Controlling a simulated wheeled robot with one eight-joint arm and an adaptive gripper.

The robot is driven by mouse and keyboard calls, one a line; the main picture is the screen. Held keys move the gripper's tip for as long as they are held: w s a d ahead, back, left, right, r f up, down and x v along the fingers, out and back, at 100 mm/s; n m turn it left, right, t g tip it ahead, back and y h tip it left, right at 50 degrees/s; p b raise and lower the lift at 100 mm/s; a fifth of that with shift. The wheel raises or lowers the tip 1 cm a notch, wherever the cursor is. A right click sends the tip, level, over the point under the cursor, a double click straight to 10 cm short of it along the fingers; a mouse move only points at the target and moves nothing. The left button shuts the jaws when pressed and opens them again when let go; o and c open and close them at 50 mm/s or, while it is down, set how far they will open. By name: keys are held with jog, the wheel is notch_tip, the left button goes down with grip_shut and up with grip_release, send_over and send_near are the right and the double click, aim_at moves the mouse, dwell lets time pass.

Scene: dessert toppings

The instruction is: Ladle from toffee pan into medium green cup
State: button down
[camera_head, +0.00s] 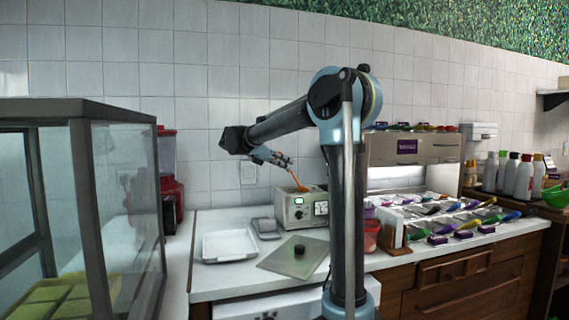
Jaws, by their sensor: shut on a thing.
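My gripper (288,167) is shut on the upper end of an orange-brown ladle handle (298,183). The ladle's bowl is hidden, and the toffee inside cannot be seen from this angle. I cannot make out a medium green cup. A green bowl (557,197) stands at the far right edge, well away from my gripper.
A white tray (229,246) and a flat metal lid with a dark knob (296,257) lie in front of the warmer. My arm column stands before the topping station (412,160) with several coloured scoops. A glass case (117,200) is at left.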

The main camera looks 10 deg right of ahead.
jog(key=shift+f, duration=2.35)
jog(key=shift+w+d, duration=0.25)
jog(key=shift+d, duration=0.35)
jog(key=shift+w+d, duration=0.2)
jog(key=shift+d, duration=0.35)
jog(key=shift+f, duration=0.15)
jog(key=shift+s+a+f+t+h, duration=0.2)
jog(key=shift+a+f+t+h, duration=0.1)
jog(key=shift+a+f+h, duration=0.35)
jog(key=shift+s+a+f+t+h, duration=0.2)
jog(key=shift+a+f+t+h, duration=0.15)
jog(key=shift+f+h, duration=0.45)
jog(key=shift+a, duration=0.1)
jog(key=shift+r, duration=0.15)
jog(key=shift+h, duration=0.55)
jog(key=shift+s+a+r, duration=0.1)
jog(key=shift+a+r, duration=0.05)
jog(key=shift+r, duration=2.25)
jog(key=shift+s+a+r, duration=0.1)
jog(key=shift+a+r, duration=0.05)
jog(key=shift+r, duration=2.25)
